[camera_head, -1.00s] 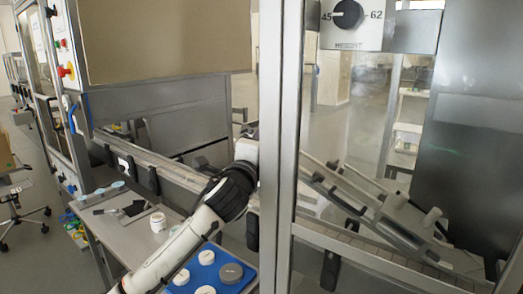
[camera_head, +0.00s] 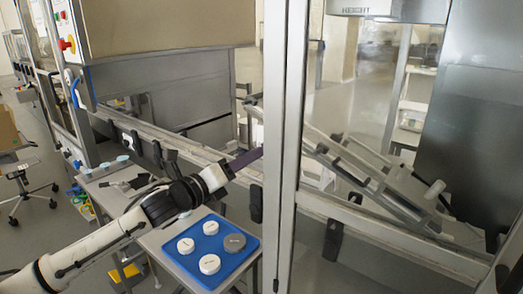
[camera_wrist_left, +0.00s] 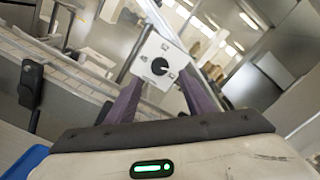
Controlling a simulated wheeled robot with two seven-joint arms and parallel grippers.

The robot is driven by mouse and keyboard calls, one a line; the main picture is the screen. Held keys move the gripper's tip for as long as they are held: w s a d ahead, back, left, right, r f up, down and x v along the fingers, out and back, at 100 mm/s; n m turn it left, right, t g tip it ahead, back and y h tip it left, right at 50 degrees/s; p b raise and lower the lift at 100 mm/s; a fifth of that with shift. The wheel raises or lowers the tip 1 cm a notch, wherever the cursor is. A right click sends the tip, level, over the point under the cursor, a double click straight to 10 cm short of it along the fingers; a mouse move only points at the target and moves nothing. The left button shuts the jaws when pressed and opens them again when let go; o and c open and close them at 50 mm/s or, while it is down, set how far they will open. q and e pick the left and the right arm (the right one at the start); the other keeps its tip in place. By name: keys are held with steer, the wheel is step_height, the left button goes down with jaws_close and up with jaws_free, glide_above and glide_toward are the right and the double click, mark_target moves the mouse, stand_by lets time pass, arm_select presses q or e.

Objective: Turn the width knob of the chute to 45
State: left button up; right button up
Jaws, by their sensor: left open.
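A black round knob (camera_wrist_left: 159,66) on a white square plate (camera_wrist_left: 152,50) shows in the left wrist view, tilted in the picture. Its marks are too small to read there. My left gripper (camera_head: 248,158) reaches from the left toward the metal post in the head view. In the left wrist view its two purple fingers (camera_wrist_left: 161,80) are open, with the knob seen between their tips; I cannot tell whether they touch it. This knob is not visible in the head view. The chute (camera_head: 375,185) lies behind the post on the right. My right gripper is not in view.
A vertical metal post (camera_head: 280,150) stands beside my left gripper. A plate marked HEIGHT (camera_head: 358,8) is cut off at the top. A blue tray (camera_head: 225,265) with several round containers sits below my left arm. A conveyor rail (camera_head: 180,148) runs behind it.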

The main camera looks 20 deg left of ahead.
arm_select(q)
steer(key=x, duration=0.6)
steer(key=shift+w+p, duration=0.3)
steer(key=shift+p, duration=0.15)
steer(key=shift+d, duration=0.1)
steer(key=c, duration=1)
steer(key=shift+c, duration=0.2)
